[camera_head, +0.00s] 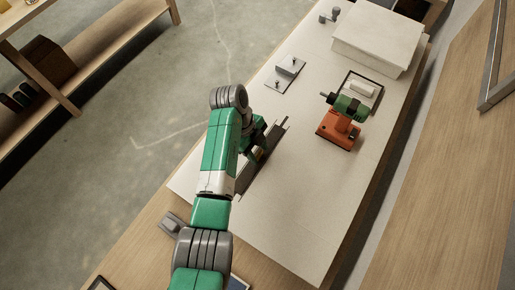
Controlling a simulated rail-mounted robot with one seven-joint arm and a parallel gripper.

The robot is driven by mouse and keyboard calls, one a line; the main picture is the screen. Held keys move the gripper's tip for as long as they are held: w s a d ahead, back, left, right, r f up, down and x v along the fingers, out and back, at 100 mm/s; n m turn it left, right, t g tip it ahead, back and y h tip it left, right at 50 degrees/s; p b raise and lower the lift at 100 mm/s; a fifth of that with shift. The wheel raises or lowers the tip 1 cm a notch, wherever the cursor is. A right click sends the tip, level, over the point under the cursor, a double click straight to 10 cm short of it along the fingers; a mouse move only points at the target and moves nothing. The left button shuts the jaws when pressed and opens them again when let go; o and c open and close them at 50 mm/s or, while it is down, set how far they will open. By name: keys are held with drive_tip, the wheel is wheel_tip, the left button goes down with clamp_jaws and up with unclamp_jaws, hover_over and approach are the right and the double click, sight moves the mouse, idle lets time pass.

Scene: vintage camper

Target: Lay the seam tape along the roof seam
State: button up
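A long, narrow dark-edged strip (273,140), which looks like the roof seam, runs diagonally across the pale panel (325,195). My green and grey arm reaches over the panel from the bottom of the view. My gripper (259,153) is low over the strip, and the arm hides part of both. A small yellowish patch shows at the fingers; I cannot tell whether it is the seam tape or part of the gripper. The fingers are too small and covered to show whether they are open or shut. I cannot pick out the seam tape for certain elsewhere.
An orange and green tool (340,126) stands right of my gripper, near a dark-rimmed tray (374,84). A small plate with knobs (286,75) lies behind my gripper. The panel's front right is clear.

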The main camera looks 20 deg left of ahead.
drive_tip(key=shift+o, duration=0.8)
drive_tip(key=shift+r, duration=0.1)
drive_tip(key=v, duration=0.7)
drive_tip(key=shift+a+r, duration=0.2)
drive_tip(key=shift+r, duration=0.05)
